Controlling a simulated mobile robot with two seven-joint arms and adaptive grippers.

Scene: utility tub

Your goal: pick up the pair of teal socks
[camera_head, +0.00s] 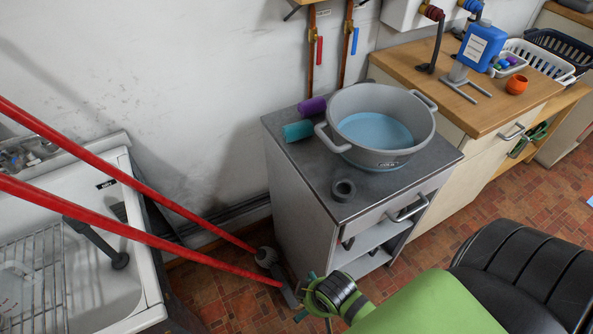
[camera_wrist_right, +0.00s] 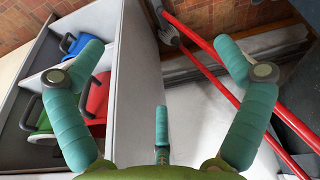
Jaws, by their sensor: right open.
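The pair of teal socks (camera_head: 298,131), a rolled bundle, lies on the left edge of the dark cabinet top in the head view, beside a grey tub. My right gripper (camera_head: 304,296) is low in front of the cabinet, below and well apart from the socks. In the right wrist view its teal fingers (camera_wrist_right: 162,60) are spread wide with nothing between them. The socks do not show in the wrist view. My left gripper is not in view.
A purple roll (camera_head: 311,106) lies just behind the socks. The grey tub (camera_head: 416,141) of bluish water and a dark ring (camera_head: 343,190) share the cabinet top (camera_head: 380,190). Long red poles (camera_head: 140,237) slant past my right gripper. A sink (camera_head: 135,240) stands left.

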